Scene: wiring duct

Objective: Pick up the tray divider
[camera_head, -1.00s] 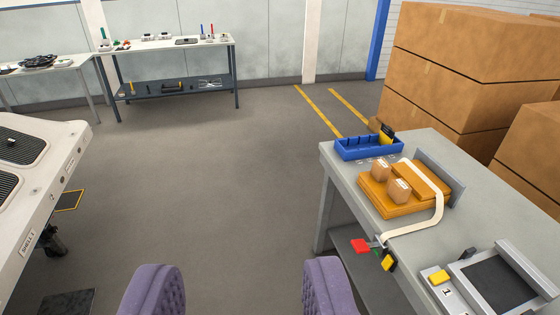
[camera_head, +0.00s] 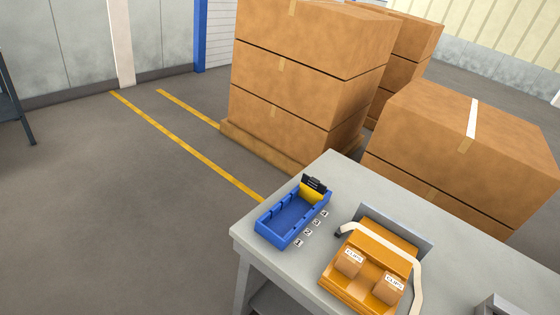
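A yellow plate with a black top piece, which looks like the tray divider (camera_head: 312,190), stands upright at the far right end of the blue tray (camera_head: 281,240). The blue tray is open-topped, with small ribs along its inner walls. It sits near the left corner of the grey table (camera_head: 345,185). The lower part of the yellow plate is hidden by the tray wall. My gripper is not in view.
Numbered labels (camera_head: 308,232) lie along the tray's right side. An orange case (camera_head: 375,246) with two small "CLIPS" boxes (camera_head: 349,263) and a cream strap (camera_head: 400,250) stands to the right. Large cartons (camera_head: 300,90) rise behind the table. Floor at left is clear.

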